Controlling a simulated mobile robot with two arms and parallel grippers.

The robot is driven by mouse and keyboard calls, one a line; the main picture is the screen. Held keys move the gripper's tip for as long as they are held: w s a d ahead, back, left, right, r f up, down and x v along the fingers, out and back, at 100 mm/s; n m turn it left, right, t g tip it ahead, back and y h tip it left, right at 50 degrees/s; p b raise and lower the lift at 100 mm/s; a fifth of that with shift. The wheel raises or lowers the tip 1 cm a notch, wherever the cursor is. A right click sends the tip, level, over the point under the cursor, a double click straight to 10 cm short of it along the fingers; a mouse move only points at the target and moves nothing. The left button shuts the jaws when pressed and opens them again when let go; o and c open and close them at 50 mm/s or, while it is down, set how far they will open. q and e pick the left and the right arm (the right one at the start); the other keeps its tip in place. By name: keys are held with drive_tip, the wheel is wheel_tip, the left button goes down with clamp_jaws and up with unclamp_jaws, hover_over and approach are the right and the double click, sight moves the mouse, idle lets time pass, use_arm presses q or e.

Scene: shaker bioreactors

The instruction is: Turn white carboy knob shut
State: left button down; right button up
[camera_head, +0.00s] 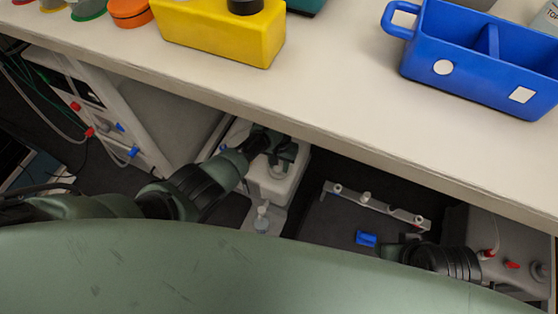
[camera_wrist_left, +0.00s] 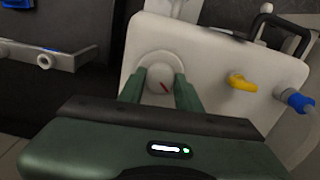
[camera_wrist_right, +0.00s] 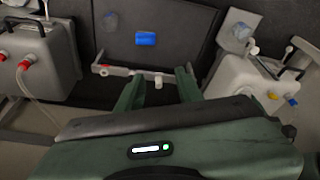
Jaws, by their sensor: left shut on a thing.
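The white carboy (camera_head: 272,188) stands below the bench, and its white wall (camera_wrist_left: 215,70) fills much of the left wrist view. Its round white knob (camera_wrist_left: 157,79) has a short slanted red mark and sits in a rounded recess. My left gripper (camera_wrist_left: 160,88) is shut on the knob, one finger on each side; it reaches the carboy's top part in the head view (camera_head: 268,141), where the knob is mostly hidden. My right gripper (camera_wrist_right: 158,82) is open and empty, in front of a metal bar and apart from the carboy (camera_wrist_right: 238,80).
The carboy has a yellow valve (camera_wrist_left: 238,82) and a blue fitting (camera_wrist_left: 297,101). A grey container with red fittings (camera_wrist_right: 38,62) stands on the other side of a dark platform (camera_wrist_right: 165,45) with a blue block (camera_wrist_right: 146,39). The bench edge (camera_head: 330,150) overhangs; it carries yellow (camera_head: 225,35) and blue (camera_head: 470,50) bins.

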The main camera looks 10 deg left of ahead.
use_arm(q)
drive_tip(key=m+p, duration=0.1)
drive_tip(key=m, duration=0.2)
drive_tip(key=shift+m, duration=0.4)
drive_tip(key=m, duration=0.2)
drive_tip(key=shift+m, duration=0.3)
drive_tip(key=shift+m+p, duration=0.4)
drive_tip(key=shift+m, duration=1.3)
use_arm(e)
drive_tip(key=shift+w+a+f, duration=0.1)
drive_tip(key=shift+w+f, duration=0.4)
drive_tip(key=shift+f, duration=0.4)
use_arm(q)
drive_tip(key=c, duration=1)
unclamp_jaws()
drive_tip(key=shift+o, duration=0.2)
drive_tip(key=shift+r, duration=0.1)
